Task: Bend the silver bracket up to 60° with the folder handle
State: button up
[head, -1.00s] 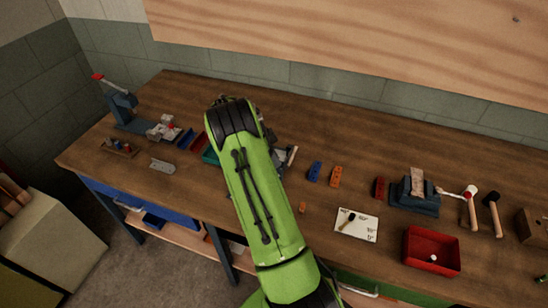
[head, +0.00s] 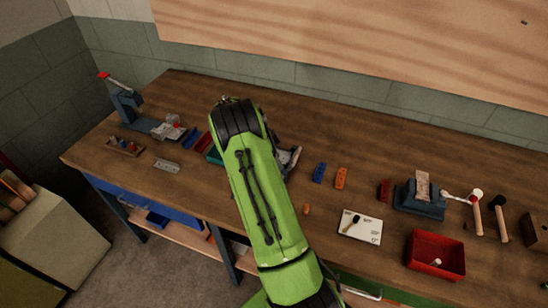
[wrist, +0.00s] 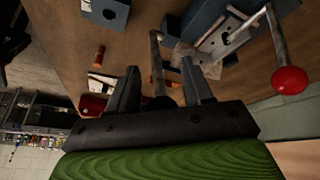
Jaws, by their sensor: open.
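In the wrist view my gripper (wrist: 158,75) is open, its two dark fingers apart. A grey rod (wrist: 155,50) shows between the fingers; I cannot tell whether they touch it. To the right is a blue-grey tool (wrist: 201,18), which looks like the folder, with a silver plate (wrist: 222,36) on it. A lever with a red ball (wrist: 290,80) is beside it. I cannot tell how far any bracket there is bent. In the head view my green arm hides the gripper and most of this tool (head: 290,158). A silver holed piece (head: 167,165) lies on the bench at left.
A lever machine (head: 127,104) with a red grip stands at the far left. Right of my arm are blue (head: 319,172) and orange (head: 340,178) blocks, a white card (head: 361,228), a red tray (head: 435,255), a blue-grey fixture (head: 420,203) and hammers (head: 477,215).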

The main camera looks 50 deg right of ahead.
jog(key=p+v, duration=0.2)
jog(key=v, duration=1.3)
jog(key=shift+w+r, duration=0.2)
jog(key=shift+r, duration=0.15)
jog(key=shift+a, duration=0.1)
jog(key=s+a+r+n+t+y, duration=0.2)
jog(key=s+a+r+n+t, duration=0.3)
jog(key=s+a+r+n, duration=0.65)
jog(key=s+a+f+n+t+y, duration=0.1)
jog(key=s+a+n+t, duration=0.3)
jog(key=s+a+n, duration=0.9)
jog(key=shift+s+a+y, duration=0.3)
jog(key=shift+s+a, duration=0.1)
jog(key=shift+a, duration=0.65)
jog(key=shift+s+f, duration=0.1)
